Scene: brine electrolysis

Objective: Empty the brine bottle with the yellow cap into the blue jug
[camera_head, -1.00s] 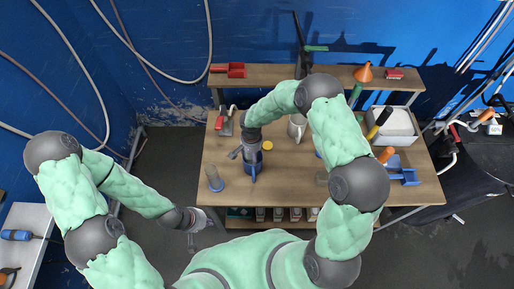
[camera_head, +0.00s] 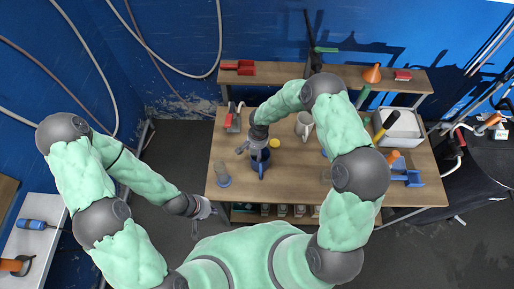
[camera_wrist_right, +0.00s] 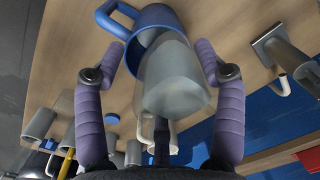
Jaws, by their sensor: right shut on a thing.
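My right gripper (camera_wrist_right: 160,75) is shut on a translucent, greyish bottle (camera_wrist_right: 172,85), held between the purple fingers. The bottle is tilted at the mouth of the blue jug (camera_wrist_right: 158,17); its neck and any flow are not clear. In the head view the jug (camera_head: 261,163) stands on the table under my right gripper (camera_head: 255,150), which largely hides the bottle. A yellow cap (camera_head: 274,143) lies on the table just right of the jug. My left gripper (camera_head: 205,218) is empty, fingers apart, off the table's front left corner.
A clear cylinder on a blue base (camera_head: 222,176) stands left of the jug. A white mug (camera_head: 304,124) stands behind right. A grey tub (camera_head: 402,125) and blue stand (camera_head: 408,178) are at the right. A raised shelf (camera_head: 290,72) runs along the back.

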